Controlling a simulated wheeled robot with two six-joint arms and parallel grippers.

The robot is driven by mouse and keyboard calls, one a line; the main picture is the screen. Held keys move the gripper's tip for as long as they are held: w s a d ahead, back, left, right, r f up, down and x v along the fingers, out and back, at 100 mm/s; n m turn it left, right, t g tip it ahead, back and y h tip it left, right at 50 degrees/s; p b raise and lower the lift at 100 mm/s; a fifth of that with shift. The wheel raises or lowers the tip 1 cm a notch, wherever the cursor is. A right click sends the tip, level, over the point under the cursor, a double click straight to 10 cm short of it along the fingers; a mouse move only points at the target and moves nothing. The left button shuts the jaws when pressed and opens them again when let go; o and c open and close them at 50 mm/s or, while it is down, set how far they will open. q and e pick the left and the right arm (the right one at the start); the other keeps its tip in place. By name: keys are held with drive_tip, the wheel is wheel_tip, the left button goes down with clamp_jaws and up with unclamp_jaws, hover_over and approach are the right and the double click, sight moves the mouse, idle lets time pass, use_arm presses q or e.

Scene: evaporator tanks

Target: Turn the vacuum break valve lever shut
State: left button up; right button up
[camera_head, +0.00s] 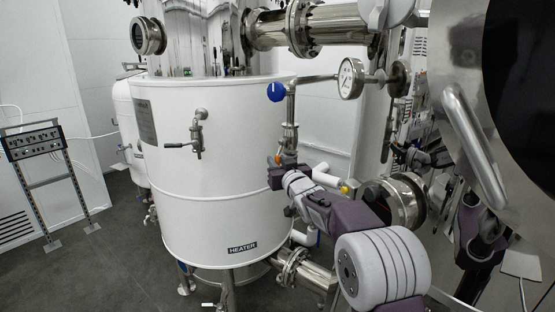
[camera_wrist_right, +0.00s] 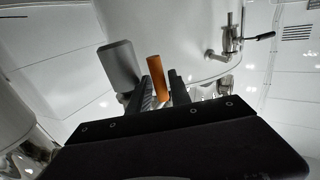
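My right gripper (camera_head: 280,172) is beside the pipework at the right side of the white heater tank (camera_head: 215,215). A small orange lever end (camera_head: 278,159) shows just above its fingertips. In the right wrist view the orange lever (camera_wrist_right: 157,72) stands between the two dark fingers (camera_wrist_right: 162,92). It looks close to the left finger, with a narrow gap toward the right finger. The fingers look open around it; contact is hard to judge. The valve body behind the lever is mostly hidden. My left gripper is not in view.
A tap with a black handle (camera_head: 197,138) is on the tank front. Open floor (camera_head: 110,260) lies at left.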

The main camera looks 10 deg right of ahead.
drive_tip(key=shift+s, duration=0.1)
drive_tip(key=c, duration=0.3)
clamp_jaws()
idle(0.9)
